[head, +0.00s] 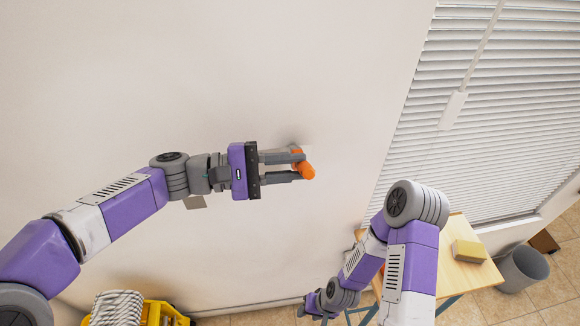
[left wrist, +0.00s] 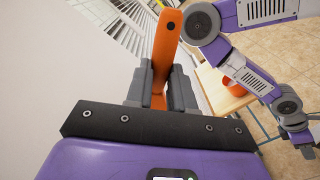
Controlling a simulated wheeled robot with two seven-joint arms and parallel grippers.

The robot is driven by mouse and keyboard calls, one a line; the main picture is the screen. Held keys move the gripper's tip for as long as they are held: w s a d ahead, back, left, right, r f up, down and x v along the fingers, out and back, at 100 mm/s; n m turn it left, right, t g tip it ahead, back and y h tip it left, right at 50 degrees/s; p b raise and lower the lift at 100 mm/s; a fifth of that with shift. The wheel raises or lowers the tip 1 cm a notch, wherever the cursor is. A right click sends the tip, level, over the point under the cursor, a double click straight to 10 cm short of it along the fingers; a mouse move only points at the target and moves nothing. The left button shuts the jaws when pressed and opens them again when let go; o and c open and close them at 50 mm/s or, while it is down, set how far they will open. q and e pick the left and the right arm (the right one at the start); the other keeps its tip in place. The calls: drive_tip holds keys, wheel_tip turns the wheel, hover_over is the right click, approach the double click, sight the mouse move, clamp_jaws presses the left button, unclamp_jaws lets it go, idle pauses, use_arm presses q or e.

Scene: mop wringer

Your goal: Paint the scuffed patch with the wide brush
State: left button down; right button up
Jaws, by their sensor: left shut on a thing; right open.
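My left gripper (head: 285,167) is shut on the orange handle of the brush (head: 306,170), in front of the pale wall (head: 230,80). The left wrist view shows the orange handle (left wrist: 164,45) rising between the grey fingers. The bristles are mostly hidden behind the fingers and handle; I cannot tell whether they touch the wall. No scuffed patch can be made out clearly; faint shading shows on the wall beside the brush. My right gripper (head: 304,309) is low at the bottom of the head view, small and partly hidden by its arm, open.
White blinds (head: 500,120) cover the right side. A yellow bucket (head: 152,313) with a striped grey-white item is at lower left.

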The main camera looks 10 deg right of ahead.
use_arm(q)
wheel_tip(320, 180, down, 11)
drive_tip(key=b, duration=1.1)
drive_tip(key=shift+a+r+p, duration=1.5)
drive_tip(key=shift+r+p, duration=3.8)
drive_tip(key=shift+r, duration=0.85)
drive_tip(key=shift+f+b, duration=5.25)
drive_tip(key=shift+f, duration=1)
drive_tip(key=shift+s+a+r+p, duration=0.1)
drive_tip(key=shift+a+r+p, duration=0.4)
drive_tip(key=shift+r+p, duration=0.25)
drive_tip(key=shift+w+a+r+p, duration=0.1)
drive_tip(key=shift+a+r+p, duration=0.4)
drive_tip(key=shift+r+p, duration=0.25)
drive_tip(key=shift+s+a+r+p, duration=0.1)
drive_tip(key=shift+a+r+p, duration=0.45)
drive_tip(key=shift+r, duration=0.3)
